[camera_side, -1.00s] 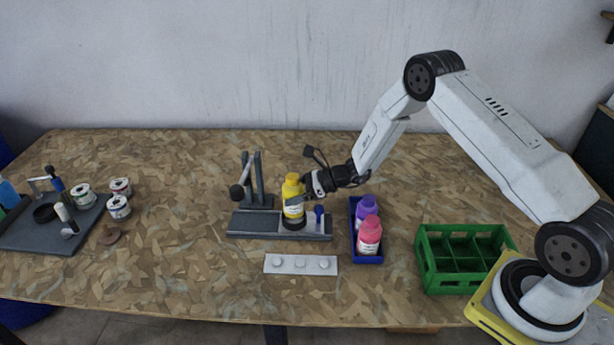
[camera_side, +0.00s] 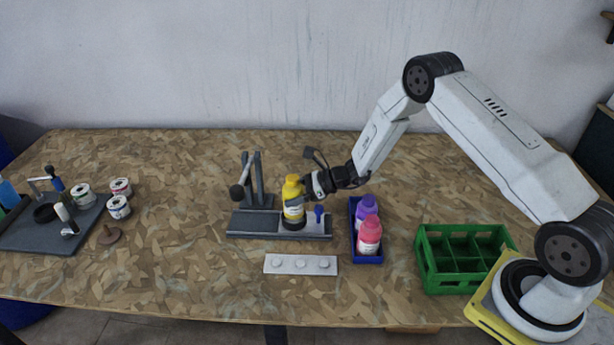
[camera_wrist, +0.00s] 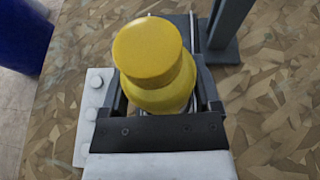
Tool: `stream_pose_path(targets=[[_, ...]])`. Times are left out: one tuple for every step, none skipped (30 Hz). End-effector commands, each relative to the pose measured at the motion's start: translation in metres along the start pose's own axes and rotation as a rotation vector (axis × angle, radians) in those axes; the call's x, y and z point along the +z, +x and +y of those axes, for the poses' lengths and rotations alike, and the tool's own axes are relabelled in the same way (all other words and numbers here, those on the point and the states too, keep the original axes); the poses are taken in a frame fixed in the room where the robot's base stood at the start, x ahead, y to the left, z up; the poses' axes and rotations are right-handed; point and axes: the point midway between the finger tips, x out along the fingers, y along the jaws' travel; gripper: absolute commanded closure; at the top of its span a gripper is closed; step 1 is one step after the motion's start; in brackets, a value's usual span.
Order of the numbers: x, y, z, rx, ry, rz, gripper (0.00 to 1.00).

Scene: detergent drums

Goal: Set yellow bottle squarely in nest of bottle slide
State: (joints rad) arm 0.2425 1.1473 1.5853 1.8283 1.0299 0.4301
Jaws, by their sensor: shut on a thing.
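The yellow bottle (camera_side: 293,199) stands upright at the dark nest (camera_side: 293,224) of the bottle slide (camera_side: 252,225) in the side view. My gripper (camera_side: 303,201) is shut on the bottle from the right. In the wrist view the bottle's yellow cap and shoulder (camera_wrist: 150,60) fill the middle, between my gripper's fingers (camera_wrist: 160,108). The bottle's base is hidden in the wrist view, and I cannot tell whether it is fully seated. A blue knob (camera_side: 319,211) stands on the slide's right part.
A lever press (camera_side: 254,180) rises behind the slide. A blue tray (camera_side: 367,259) with a purple bottle (camera_side: 367,208) and a pink bottle (camera_side: 369,238) is close on the right. A pale strip (camera_side: 300,265) with round knobs lies in front. A green crate (camera_side: 465,280) is farther right.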

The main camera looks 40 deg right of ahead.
Motion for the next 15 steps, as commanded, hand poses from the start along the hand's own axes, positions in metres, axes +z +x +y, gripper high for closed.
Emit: stream_pose_path(targets=[[-0.0004, 0.0004, -0.0003, 0.0, -0.001, -0.001, 0.94], [-0.0009, 0.0006, -0.0003, 0.0, -0.001, -0.002, 0.94], [-0.0016, 0.0009, -0.0003, 0.0, 0.0, -0.001, 0.94], [-0.0021, 0.0012, -0.0003, 0.0, 0.0, -0.002, 0.94], [-0.0026, 0.0014, -0.0003, 0.0, 0.0, -0.001, 0.94], [-0.0033, 0.0017, -0.0003, 0.0, 0.0, -0.001, 0.94], [-0.0038, 0.0019, -0.0003, 0.0, 0.0, -0.001, 0.94], [-0.0043, 0.0021, -0.0003, 0.0, 0.0, -0.001, 0.94], [-0.005, 0.0023, -0.0002, 0.0, 0.0, -0.001, 0.94], [-0.0054, 0.0025, -0.0002, 0.0, 0.0, -0.001, 0.94], [-0.0059, 0.0027, -0.0002, 0.0, 0.0, -0.002, 0.94], [-0.0064, 0.003, -0.0003, 0.0, 0.0, -0.002, 0.94], [-0.0068, 0.0031, -0.0002, 0.0, 0.0, -0.002, 0.94], [-0.0071, 0.0033, -0.0002, 0.0, 0.0, -0.002, 0.94], [-0.0075, 0.0034, -0.0002, 0.0, 0.0, -0.002, 0.94]])
